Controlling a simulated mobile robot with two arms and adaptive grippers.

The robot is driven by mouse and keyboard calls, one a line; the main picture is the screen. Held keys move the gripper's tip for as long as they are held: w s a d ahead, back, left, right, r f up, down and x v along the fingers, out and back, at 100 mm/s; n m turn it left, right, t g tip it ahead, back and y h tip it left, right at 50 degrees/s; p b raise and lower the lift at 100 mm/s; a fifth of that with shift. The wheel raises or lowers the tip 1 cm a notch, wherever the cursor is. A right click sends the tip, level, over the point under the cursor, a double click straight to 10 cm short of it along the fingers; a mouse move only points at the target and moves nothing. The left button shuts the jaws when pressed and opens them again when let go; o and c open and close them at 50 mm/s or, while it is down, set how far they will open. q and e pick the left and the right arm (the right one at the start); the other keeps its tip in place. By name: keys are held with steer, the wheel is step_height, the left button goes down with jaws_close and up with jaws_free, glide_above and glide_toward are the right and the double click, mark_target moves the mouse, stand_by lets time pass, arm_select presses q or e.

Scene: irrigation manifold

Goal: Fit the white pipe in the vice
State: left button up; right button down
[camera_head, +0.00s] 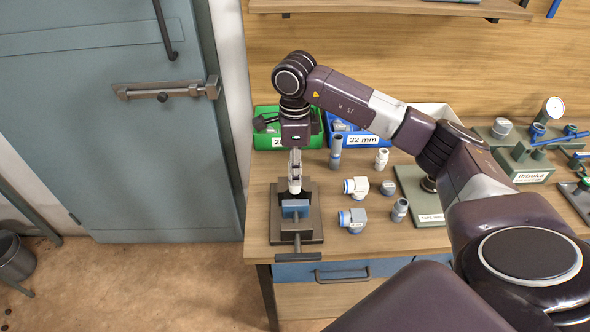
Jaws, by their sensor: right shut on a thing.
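The vice (296,210) stands near the left front corner of the workbench, with a blue jaw block and a handle bar toward the front edge. My right gripper (295,178) points straight down just above the vice's jaws. It is shut on the white pipe (294,186), of which only a small pale part shows between the fingers. The pipe's lower end is hidden at the jaws, so I cannot tell how deep it sits between them. My left gripper is not in view.
A green bin (268,140) and a blue bin (345,141) labelled 32 mm stand behind the vice. Several grey and white fittings, including a white elbow (356,186), lie right of it. A green plate (415,194) lies beyond them. A door (110,130) is at left.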

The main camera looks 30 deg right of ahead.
steer(key=shift+f, duration=0.25)
stand_by(0.4)
steer(key=shift+f+b, duration=0.75)
steer(key=shift+b, duration=0.05)
steer(key=shift+f+b, duration=1.1)
stand_by(1.5)
steer(key=shift+f+b, duration=0.4)
steer(key=shift+f, duration=0.1)
steer(key=shift+f, duration=0.1)
stand_by(0.5)
steer(key=c, duration=1.2)
jaws_free()
steer(key=shift+c, duration=0.2)
